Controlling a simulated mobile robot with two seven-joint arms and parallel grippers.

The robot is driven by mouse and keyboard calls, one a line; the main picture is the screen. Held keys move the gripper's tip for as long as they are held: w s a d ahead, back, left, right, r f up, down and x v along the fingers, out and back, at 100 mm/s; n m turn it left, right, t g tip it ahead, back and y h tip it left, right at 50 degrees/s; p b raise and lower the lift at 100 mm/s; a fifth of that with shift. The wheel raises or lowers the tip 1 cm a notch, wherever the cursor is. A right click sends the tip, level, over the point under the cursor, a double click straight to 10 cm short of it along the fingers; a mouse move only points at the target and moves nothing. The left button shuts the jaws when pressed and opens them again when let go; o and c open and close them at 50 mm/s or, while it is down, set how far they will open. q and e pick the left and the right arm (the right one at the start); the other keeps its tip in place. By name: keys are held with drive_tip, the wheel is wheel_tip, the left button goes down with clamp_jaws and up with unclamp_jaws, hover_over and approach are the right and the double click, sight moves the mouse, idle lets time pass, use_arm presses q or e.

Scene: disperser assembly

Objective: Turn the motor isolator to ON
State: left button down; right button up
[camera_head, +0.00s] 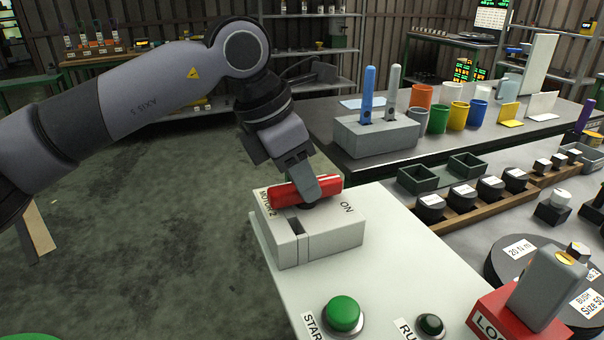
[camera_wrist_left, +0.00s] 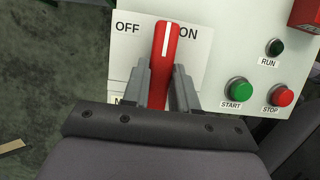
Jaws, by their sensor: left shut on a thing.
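The motor isolator is a pale grey box (camera_head: 320,238) marked MOTOR 2 and ON, on the near panel. Its red handle (camera_head: 325,184) has a white line along it. In the left wrist view the handle (camera_wrist_left: 166,45) points up between the OFF label (camera_wrist_left: 127,28) and the ON label (camera_wrist_left: 188,33), its tip close beside ON. My left gripper (camera_head: 318,188) is shut on the handle, and its fingers (camera_wrist_left: 168,85) lie on either side of it. The lower part of the handle is hidden between the fingers. My right gripper is in neither view.
On the same panel are a green START button (camera_head: 343,313), a dark green RUN lamp (camera_head: 431,325) and a red STOP button (camera_wrist_left: 282,96). A red block with a grey upright piece (camera_head: 548,285) stands at the right. Benches with cups and parts lie behind.

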sight(283, 188)
use_arm(q)
drive_tip(key=c, duration=0.9)
unclamp_jaws()
drive_tip(key=v, duration=0.7)
drive_tip(key=shift+r, duration=0.15)
